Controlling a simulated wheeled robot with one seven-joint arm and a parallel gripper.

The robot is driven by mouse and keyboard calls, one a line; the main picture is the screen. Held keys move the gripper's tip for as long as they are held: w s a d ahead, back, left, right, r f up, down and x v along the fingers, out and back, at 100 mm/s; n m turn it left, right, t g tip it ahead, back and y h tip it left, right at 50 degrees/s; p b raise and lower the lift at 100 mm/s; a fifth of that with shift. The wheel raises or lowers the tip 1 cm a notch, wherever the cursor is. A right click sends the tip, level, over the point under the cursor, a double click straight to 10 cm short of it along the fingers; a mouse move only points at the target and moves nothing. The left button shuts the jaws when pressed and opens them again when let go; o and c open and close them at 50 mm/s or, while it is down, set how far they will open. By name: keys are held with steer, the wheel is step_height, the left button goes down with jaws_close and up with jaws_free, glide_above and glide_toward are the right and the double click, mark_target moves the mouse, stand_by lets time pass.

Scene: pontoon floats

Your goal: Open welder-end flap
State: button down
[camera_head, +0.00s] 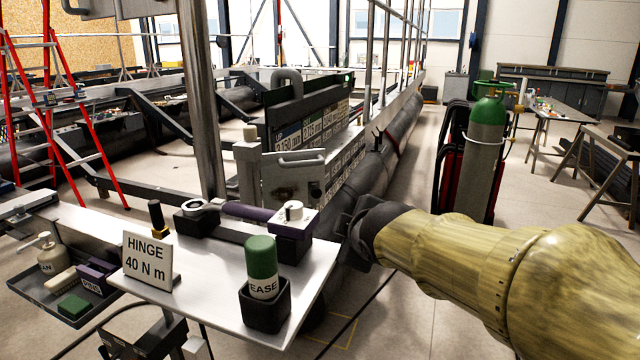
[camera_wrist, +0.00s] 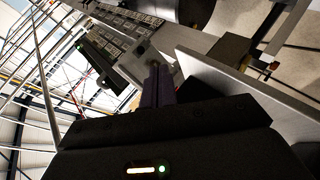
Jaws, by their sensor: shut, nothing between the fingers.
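A pale grey metal panel with a bar handle (camera_head: 300,158) stands upright behind the near bench in the head view; it may be the welder-end flap, but no label confirms this. It looks upright and closed, though I cannot be sure. My gripper (camera_head: 350,228) is at the bench's right edge, in front and to the right of the panel, apart from it. In the wrist view my gripper (camera_wrist: 157,75) shows two narrow purplish fingers together, shut and empty. A pale panel (camera_wrist: 135,62) shows just beyond the fingertips, and I cannot tell whether they touch it.
The near bench (camera_head: 210,290) holds a "HINGE 40 N m" sign (camera_head: 148,262), a purple-handled wrench (camera_head: 245,211) and a green-capped tube (camera_head: 262,262). Dark pontoon tubes (camera_head: 365,180) run behind. A green gas cylinder (camera_head: 483,165) stands right. Floor between is clear.

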steer(key=s+d+f+m+g+b, duration=0.2)
steer(key=s+f+m+g+b, duration=0.1)
steer(key=f, duration=0.8)
steer(key=s+d+f+m+g+h+b, duration=0.1)
steer(key=s+d+f+m+g+b, duration=0.2)
steer(key=f, duration=0.9)
steer(key=s+d+f+m+g+b, duration=0.2)
steer(key=s+f+m+g+b, duration=0.1)
steer(key=s+f+m, duration=0.5)
step_height(320, 180, down, 4)
steer(key=shift+s+d+r+b, duration=0.1)
steer(key=shift+s+d+b, duration=0.35)
steer(key=shift+s, duration=0.65)
steer(key=shift+a, duration=0.1)
